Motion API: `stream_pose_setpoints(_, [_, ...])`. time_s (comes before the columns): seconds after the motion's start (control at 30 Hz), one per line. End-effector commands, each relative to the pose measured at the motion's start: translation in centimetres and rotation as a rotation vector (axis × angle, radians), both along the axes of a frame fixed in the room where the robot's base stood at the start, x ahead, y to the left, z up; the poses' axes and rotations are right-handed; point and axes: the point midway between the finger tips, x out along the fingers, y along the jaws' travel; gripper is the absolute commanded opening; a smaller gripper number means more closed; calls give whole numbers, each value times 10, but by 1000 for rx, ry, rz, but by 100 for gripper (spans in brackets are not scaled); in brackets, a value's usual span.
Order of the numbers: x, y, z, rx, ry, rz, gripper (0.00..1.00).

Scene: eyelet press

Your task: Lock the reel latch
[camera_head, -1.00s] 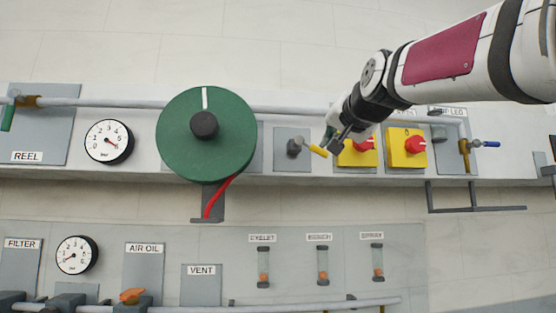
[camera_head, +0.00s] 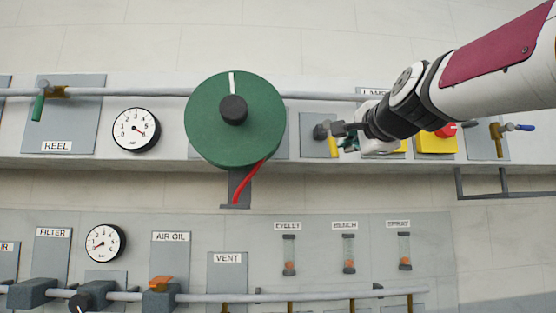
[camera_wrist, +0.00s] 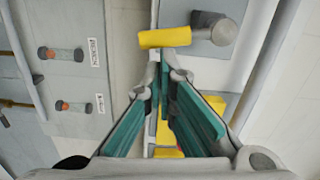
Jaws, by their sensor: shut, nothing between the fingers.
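The green reel (camera_head: 235,140) with a white stripe and a dark hub sits on the panel, a red strand hanging from its lower edge. To its right is the latch, a grey knob (camera_head: 321,132) with a yellow lever (camera_head: 333,147) that points roughly down in the head view. In the wrist view the yellow lever (camera_wrist: 165,37) lies just beyond the fingertips, beside its grey knob (camera_wrist: 213,30). My gripper (camera_head: 346,141) is shut and empty, close to the lever; I cannot tell whether it touches. The wrist view shows its teal-padded fingers (camera_wrist: 166,78).
Two yellow boxes with red knobs, one visible red knob (camera_head: 446,130), stand right of the latch, partly behind my arm. A pipe (camera_head: 310,96) runs along the panel top. A gauge (camera_head: 136,129) is left of the reel.

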Motion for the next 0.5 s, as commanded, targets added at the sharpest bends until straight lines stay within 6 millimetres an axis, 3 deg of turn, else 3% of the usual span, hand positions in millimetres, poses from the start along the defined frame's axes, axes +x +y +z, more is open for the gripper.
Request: stream_pose_setpoints(0.5, [0, 8, -5, 138, 0, 2, 0])
